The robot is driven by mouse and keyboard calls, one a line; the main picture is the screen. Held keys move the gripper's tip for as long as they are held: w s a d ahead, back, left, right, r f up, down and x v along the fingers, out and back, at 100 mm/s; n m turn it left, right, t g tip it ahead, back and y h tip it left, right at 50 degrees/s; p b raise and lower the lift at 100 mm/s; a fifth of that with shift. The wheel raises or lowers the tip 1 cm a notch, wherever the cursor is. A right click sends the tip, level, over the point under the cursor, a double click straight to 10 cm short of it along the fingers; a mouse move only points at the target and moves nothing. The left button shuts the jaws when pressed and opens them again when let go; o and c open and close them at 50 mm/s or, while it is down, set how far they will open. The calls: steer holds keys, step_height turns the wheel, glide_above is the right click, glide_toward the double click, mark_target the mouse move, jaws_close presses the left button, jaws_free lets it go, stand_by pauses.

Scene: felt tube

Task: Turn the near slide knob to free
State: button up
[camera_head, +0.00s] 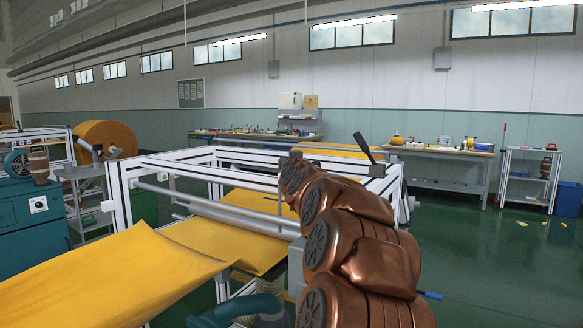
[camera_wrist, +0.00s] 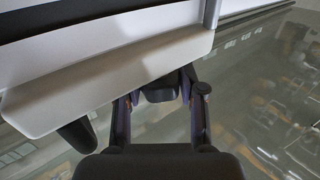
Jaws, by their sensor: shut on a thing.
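In the wrist view my gripper (camera_wrist: 161,100) has its two dark fingers on either side of a small black knob (camera_wrist: 160,92), at the lower edge of a light grey plate (camera_wrist: 110,80). The gripper is shut on this knob. The knob's turn angle and any markings cannot be read. In the head view my copper-coloured arm covers the gripper and the knob. It reaches up to the near right part of the white machine frame (camera_head: 118,200), which has yellow felt (camera_head: 130,265) running through it.
A black lever (camera_head: 363,147) stands up at the frame's right corner. In the wrist view a dark rounded part (camera_wrist: 78,136) sticks out below the plate at left. A teal machine (camera_head: 30,215) stands at left, workbenches (camera_head: 430,151) at the back. Green floor at right is mostly clear.

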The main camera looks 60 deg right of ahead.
steer(key=shift+r, duration=0.2)
steer(key=o, duration=1.2)
steer(key=shift+f, duration=0.1)
steer(key=shift+c, duration=0.2)
step_height(320, 180, up, 9)
steer(key=shift+s, duration=0.1)
steer(key=shift+r, duration=0.45)
